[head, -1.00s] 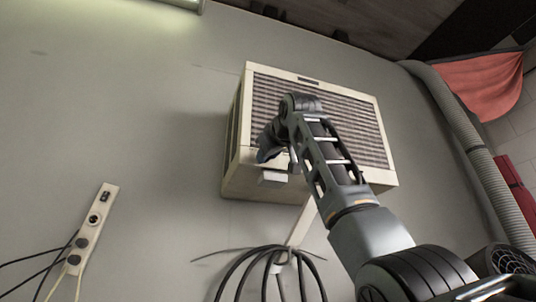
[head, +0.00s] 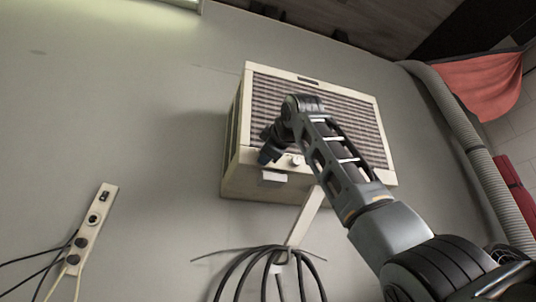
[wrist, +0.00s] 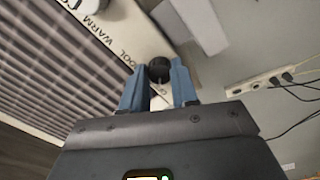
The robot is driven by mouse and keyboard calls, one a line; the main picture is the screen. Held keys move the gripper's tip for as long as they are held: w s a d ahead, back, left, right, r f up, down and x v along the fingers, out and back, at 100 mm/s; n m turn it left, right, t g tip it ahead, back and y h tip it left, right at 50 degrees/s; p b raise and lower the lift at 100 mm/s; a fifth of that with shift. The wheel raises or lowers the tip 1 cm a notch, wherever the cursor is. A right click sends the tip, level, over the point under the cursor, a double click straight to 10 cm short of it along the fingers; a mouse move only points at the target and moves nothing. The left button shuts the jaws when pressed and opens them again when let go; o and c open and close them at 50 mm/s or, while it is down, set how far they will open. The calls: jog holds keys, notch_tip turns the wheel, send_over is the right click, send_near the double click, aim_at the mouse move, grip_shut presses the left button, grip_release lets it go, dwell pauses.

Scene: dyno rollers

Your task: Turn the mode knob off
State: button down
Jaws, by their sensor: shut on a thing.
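The air conditioner (head: 240,180) is a beige wall unit with a slatted grille, and it fills the upper left of the wrist view (wrist: 112,27). A dark round knob (wrist: 158,69) sits on its front panel strip between my blue fingertips. My gripper (wrist: 157,88) is shut on this knob. Partly hidden lettering that seems to begin "OF" shows just below the knob, and "COOL" and "WARM" are printed along the strip. In the head view my gripper (head: 268,155) is at the panel's lower left, and my wrist hides the held knob.
A pale round knob (head: 297,160) shows on the panel right of my gripper. A power strip (head: 92,225) with plugged cables is on the wall at left. Coiled black cables (head: 265,262) hang below the unit. A ribbed hose (head: 468,150) runs down the right.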

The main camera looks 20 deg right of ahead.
dwell(0.4)
jog(key=c, duration=0.9)
grip_release()
jog(key=shift+o, duration=0.2)
jog(key=s+b, duration=0.3)
jog(key=s, duration=0.5)
jog(key=shift+f, duration=0.15)
